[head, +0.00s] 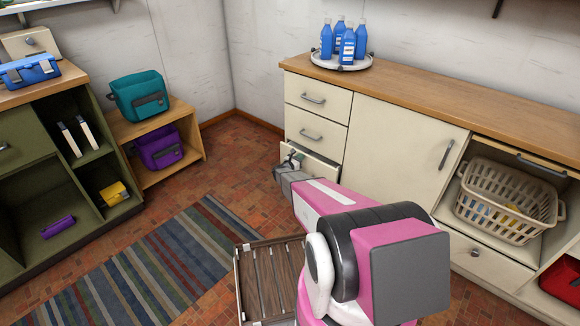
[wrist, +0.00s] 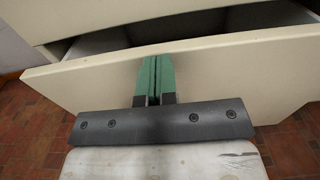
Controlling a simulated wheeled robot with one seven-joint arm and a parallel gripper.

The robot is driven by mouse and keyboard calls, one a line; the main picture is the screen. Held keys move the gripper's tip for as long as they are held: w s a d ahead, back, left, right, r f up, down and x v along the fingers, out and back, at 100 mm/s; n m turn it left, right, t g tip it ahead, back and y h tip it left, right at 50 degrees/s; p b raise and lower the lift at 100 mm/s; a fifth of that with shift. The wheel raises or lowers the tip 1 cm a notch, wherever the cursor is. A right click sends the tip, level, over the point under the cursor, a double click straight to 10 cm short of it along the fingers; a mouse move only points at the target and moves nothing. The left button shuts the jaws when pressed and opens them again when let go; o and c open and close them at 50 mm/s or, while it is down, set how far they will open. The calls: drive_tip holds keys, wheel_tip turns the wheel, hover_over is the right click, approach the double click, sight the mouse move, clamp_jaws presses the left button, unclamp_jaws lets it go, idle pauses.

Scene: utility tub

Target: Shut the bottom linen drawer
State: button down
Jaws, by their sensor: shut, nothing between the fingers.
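The bottom drawer (head: 322,171) of the left stack in the cream cabinet stands partly open. In the wrist view its cream front (wrist: 230,70) spans the picture, with a dark gap behind its top edge. My gripper (head: 293,160) is at the drawer front in the head view. In the wrist view the green fingers of my gripper (wrist: 155,62) are shut together and empty, overlapping the outer face of the front near its upper edge. I cannot tell whether they touch it. My arm hides the lower part of the drawer in the head view.
Two shut drawers (head: 318,97) are above it. A cupboard door (head: 398,135) and a laundry basket (head: 505,205) are to the right. Blue bottles (head: 347,45) stand on the counter. A striped rug (head: 170,262) and slatted wooden piece (head: 270,278) lie on the floor.

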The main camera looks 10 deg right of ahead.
drive_tip(key=shift+x, duration=2.8)
